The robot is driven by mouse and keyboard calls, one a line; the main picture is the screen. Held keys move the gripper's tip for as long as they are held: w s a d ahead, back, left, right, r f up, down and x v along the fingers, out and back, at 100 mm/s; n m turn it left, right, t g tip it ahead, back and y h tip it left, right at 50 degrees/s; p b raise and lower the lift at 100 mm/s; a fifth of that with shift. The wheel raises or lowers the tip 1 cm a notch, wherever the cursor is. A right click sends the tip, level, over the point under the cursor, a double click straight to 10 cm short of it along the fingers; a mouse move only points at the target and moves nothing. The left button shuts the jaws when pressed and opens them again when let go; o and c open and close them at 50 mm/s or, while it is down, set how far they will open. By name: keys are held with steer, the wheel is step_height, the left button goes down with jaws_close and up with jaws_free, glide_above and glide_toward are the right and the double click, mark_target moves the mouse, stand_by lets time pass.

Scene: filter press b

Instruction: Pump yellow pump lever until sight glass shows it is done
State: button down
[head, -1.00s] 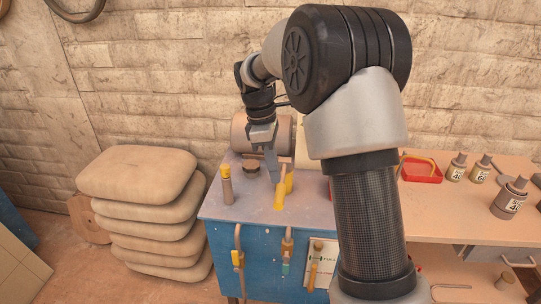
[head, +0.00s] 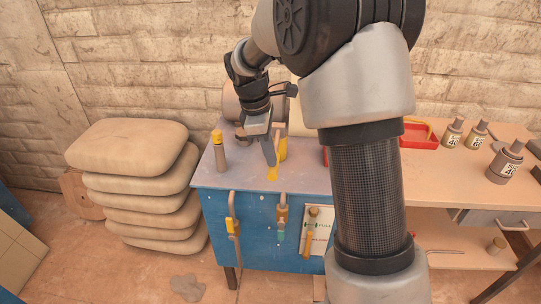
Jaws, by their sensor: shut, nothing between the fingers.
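The yellow pump lever (head: 283,149) stands on top of the blue cabinet (head: 262,228), partly hidden behind my gripper. A lower yellow piece (head: 272,174) shows just below the fingertips. My gripper (head: 270,160) points down, shut and empty, at the lever's left side. It overlaps the lever in the picture; I cannot tell whether they touch. A short brown post with a yellow cap (head: 217,148) stands left of the gripper; whether it is the sight glass I cannot tell. No sight glass reading is legible.
Stacked sacks (head: 135,165) stand left. A bench (head: 455,185) with bottles and a red tray (head: 417,136) is right.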

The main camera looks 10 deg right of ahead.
mark_target(270, 171)
steer(key=f+b, duration=0.1)
steer(key=b, duration=0.1)
steer(key=f+t+b, duration=0.1)
steer(key=f, duration=0.1)
steer(key=f+t+b, duration=0.1)
steer(key=f+b, duration=0.1)
steer(key=shift+s+a+f+h+b, duration=0.1)
steer(key=shift+s+f+h+b, duration=0.05)
steer(key=shift+s+h+b, duration=0.2)
steer(key=shift+f, duration=0.8)
steer(key=shift+s+f, duration=0.1)
steer(key=shift+r+p, duration=0.35)
steer(key=shift+r, duration=0.05)
steer(key=p+v, duration=0.4)
steer(key=v, duration=1)
steer(key=shift+s, duration=0.4)
steer(key=shift+a+t, duration=0.1)
steer(key=shift+t, duration=0.2)
